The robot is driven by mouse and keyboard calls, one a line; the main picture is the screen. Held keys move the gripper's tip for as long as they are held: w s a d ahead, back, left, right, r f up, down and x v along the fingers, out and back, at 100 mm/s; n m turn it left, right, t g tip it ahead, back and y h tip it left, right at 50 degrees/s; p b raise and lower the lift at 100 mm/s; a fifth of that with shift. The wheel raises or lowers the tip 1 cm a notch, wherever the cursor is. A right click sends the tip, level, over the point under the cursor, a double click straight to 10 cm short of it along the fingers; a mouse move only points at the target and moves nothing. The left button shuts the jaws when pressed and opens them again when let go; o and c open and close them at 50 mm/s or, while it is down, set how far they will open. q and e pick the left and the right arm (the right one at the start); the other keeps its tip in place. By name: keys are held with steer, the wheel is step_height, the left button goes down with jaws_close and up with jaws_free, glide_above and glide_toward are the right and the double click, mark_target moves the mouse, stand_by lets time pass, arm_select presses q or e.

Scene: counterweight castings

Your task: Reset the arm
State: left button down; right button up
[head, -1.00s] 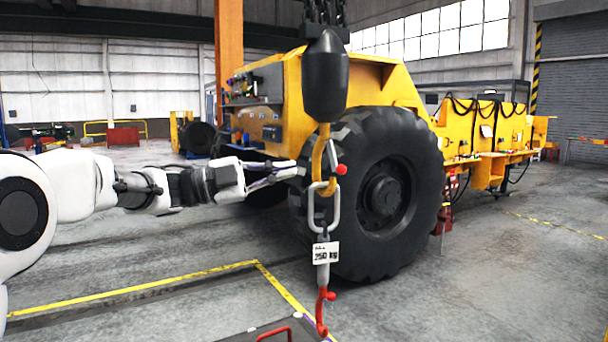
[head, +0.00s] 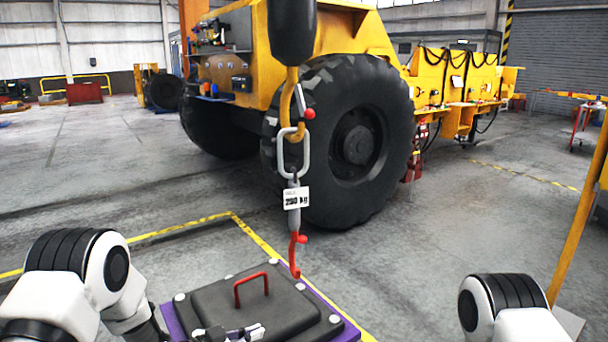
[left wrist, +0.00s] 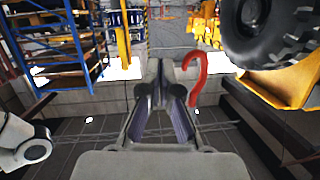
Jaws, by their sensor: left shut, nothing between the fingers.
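My left gripper (head: 258,331) shows at the bottom of the head view, in front of the dark casting (head: 255,300) with its red handle (head: 252,288). In the left wrist view the left gripper (left wrist: 168,72) has its two fingertips together, with nothing between them. A red hook (head: 296,255) hangs above the casting from a chain link with a 250 kg tag (head: 293,197).
The casting lies on a purple base (head: 175,324) inside a yellow floor line (head: 250,232). A yellow vehicle with a large black tyre (head: 345,200) stands behind. A yellow post (head: 580,215) leans at the right.

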arm_select(q)
steer(key=s+a+f+n+g+y, duration=0.2)
steer(key=s+a+f+n+y, duration=0.1)
steer(key=s+f, duration=0.55)
steer(key=s+a+f+n+g+y, duration=0.1)
steer(key=s+a+f+n+y, duration=0.15)
steer(key=s+f, duration=0.6)
steer(key=s+a+f+n+g+y, duration=0.1)
steer(key=s+a+n+g+y, duration=0.1)
steer(key=s, duration=0.9)
steer(key=s+a+f+n+g+y, duration=0.1)
steer(key=s+a+n+g+y, duration=0.2)
steer(key=s, duration=0.7)
steer(key=a+g, duration=0.2)
steer(key=a, duration=0.1)
steer(key=shift+s+f+y, duration=0.25)
steer(key=shift+s+y, duration=0.1)
steer(key=shift+s, duration=0.05)
